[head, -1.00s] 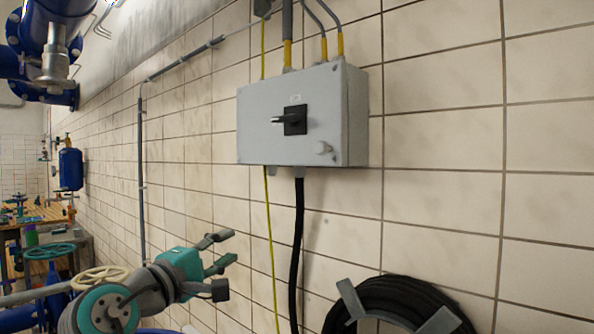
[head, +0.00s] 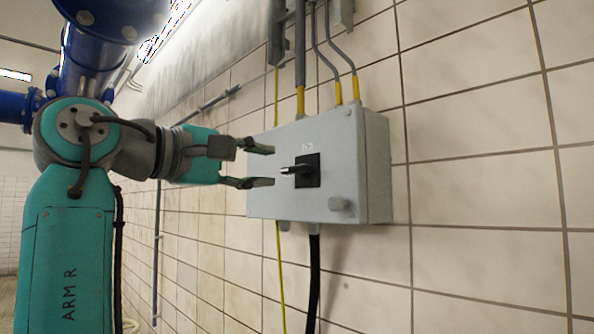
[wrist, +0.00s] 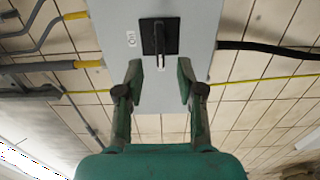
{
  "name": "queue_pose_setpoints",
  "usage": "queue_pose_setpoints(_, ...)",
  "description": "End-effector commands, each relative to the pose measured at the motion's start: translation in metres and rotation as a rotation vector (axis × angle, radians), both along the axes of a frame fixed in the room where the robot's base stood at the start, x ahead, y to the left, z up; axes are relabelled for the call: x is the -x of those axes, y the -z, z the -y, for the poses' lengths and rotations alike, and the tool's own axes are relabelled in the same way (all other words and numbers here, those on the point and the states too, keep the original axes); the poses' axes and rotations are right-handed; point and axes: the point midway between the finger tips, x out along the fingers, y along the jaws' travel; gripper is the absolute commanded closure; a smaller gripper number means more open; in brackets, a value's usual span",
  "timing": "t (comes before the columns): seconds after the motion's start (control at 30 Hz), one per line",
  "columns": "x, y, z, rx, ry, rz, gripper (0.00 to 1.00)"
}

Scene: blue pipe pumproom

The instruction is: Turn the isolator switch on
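The isolator switch is a black handle on a black square plate (head: 308,171) on the front of a grey wall box (head: 270,205). In the head view the handle points left, out from the plate. In the wrist view the switch (wrist: 160,37) lies ahead, with a small "ON" label beside its plate. My gripper (head: 262,166) is open and empty, just left of the handle in the head view. In the wrist view its fingertips (wrist: 160,72) are spread to either side of the handle's line, and the handle appears beyond them, apart from both.
Grey conduits with yellow ends (head: 338,92) enter the box top. A black cable (head: 314,275) and a yellow-green wire (head: 280,280) run below. Tiled wall (head: 480,190) to the right is clear.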

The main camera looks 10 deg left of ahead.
Motion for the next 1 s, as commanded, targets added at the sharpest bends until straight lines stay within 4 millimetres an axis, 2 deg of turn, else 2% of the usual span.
queue_pose_setpoints(0.2, -0.032, 0.0, 0.026, 0.0, 0.003, 0.0, 0.62)
queue_pose_setpoints(0.4, -0.053, 0.0, 0.042, 0.001, 0.003, 0.001, 0.62)
queue_pose_setpoints(0.6, -0.062, 0.0, 0.049, 0.0, 0.001, 0.0, 0.62)
queue_pose_setpoints(0.87, -0.063, 0.0, 0.049, 0.0, 0.0, 0.0, 0.62)
queue_pose_setpoints(0.97, -0.063, 0.0, 0.049, 0.0, 0.0, 0.0, 0.82)
queue_pose_setpoints(1.0, -0.063, 0.0, 0.049, 0.0, 0.0, 0.0, 0.93)
